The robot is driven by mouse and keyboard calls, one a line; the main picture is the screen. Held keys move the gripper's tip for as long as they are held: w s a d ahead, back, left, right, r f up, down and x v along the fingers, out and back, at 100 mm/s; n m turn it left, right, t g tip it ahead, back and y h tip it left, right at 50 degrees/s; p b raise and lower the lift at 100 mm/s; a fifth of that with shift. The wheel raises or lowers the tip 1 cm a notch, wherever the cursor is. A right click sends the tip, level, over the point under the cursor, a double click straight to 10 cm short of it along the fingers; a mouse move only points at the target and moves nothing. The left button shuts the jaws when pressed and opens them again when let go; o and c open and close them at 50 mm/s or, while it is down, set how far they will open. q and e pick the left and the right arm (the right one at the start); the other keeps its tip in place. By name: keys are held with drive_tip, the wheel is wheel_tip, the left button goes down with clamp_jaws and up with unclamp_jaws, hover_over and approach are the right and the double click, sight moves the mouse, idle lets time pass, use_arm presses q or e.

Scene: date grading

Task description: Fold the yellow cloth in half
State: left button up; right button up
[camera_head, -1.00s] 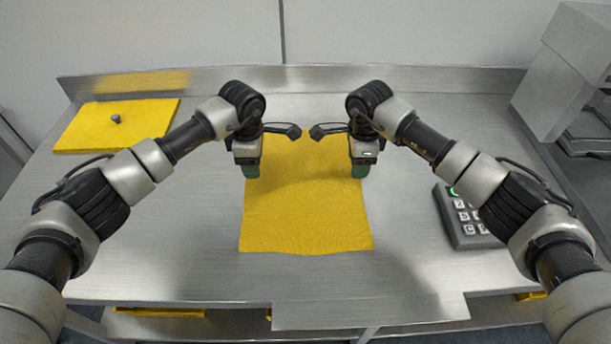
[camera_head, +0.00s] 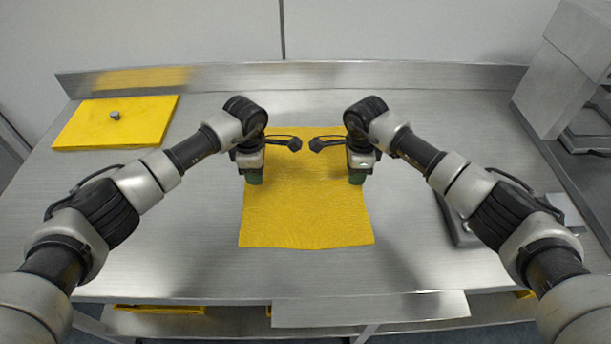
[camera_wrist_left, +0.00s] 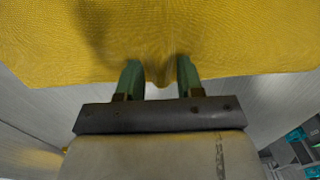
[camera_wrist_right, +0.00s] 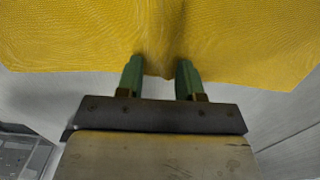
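The yellow cloth (camera_head: 305,215) lies spread on the steel table in front of me, with faint wrinkles across it. My left gripper (camera_head: 254,180) is at its left edge and my right gripper (camera_head: 356,179) at its right edge, level with each other. In the left wrist view, the cloth edge rises in a ridge (camera_wrist_left: 161,72) between the green fingers, filling the gap. The right wrist view shows a like ridge (camera_wrist_right: 160,66) between the fingers. The exact fingertip contact is partly hidden.
A dark keypad device (camera_head: 460,232) is mostly hidden behind my right arm. A grey machine (camera_head: 565,75) stands at the far right. The table before the cloth is clear.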

use_arm(q)
clamp_jaws()
use_arm(e)
clamp_jaws()
